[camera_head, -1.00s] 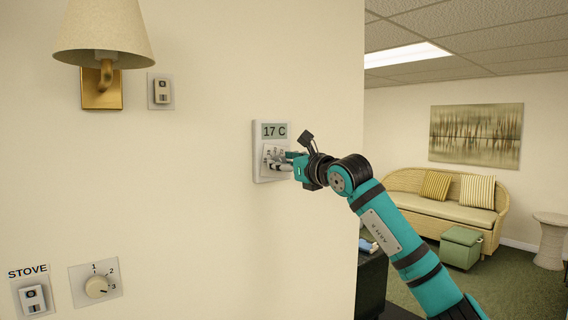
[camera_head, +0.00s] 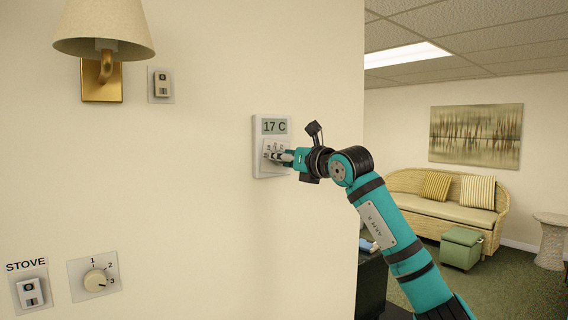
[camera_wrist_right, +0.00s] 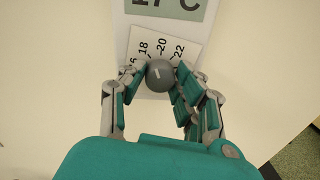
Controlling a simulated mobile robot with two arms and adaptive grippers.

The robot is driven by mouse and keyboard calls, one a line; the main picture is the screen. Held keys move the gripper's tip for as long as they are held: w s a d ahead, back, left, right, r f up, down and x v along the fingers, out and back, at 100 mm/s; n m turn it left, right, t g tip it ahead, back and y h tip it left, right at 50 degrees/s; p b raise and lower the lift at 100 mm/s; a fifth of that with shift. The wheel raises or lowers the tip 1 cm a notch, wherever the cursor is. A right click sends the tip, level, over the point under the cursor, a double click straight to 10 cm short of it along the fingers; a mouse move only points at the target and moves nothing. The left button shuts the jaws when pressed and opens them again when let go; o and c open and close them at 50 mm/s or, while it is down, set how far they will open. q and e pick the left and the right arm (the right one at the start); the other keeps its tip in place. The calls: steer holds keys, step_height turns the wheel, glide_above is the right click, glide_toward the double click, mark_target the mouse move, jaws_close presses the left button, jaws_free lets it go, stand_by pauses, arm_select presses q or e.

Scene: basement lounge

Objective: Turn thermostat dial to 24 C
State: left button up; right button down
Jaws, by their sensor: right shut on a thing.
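The white thermostat (camera_head: 258,160) is fixed to the wall near its right corner, and its display (camera_head: 274,127) reads 17 C. My right gripper (camera_head: 276,156) is at the scale plate below the display and hides most of the dial in the head view. In the right wrist view the round grey dial (camera_wrist_right: 159,75) with a pale mark sits between the fingers of my right gripper (camera_wrist_right: 160,84), which is shut on it. The scale plate (camera_wrist_right: 160,45) shows 18, 20 and 22 along its upper edge. My left gripper is not in view.
A wall lamp (camera_head: 104,35) and a small switch (camera_head: 161,86) are to the left. A STOVE switch (camera_head: 31,291) and a 1-2-3 knob (camera_head: 96,280) are lower left. The wall ends right of the thermostat; a sofa (camera_head: 443,200) stands beyond.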

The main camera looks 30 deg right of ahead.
steer(key=m+y+b, duration=0.1)
steer(key=m, duration=1.8)
steer(key=shift+d+m, duration=0.15)
steer(key=shift+m, duration=0.15)
stand_by(0.4)
steer(key=c, duration=0.9)
jaws_free()
steer(key=shift+c, duration=0.2)
steer(key=s+d, duration=0.1)
steer(key=s, duration=1.1)
steer(key=shift+d+r, duration=0.15)
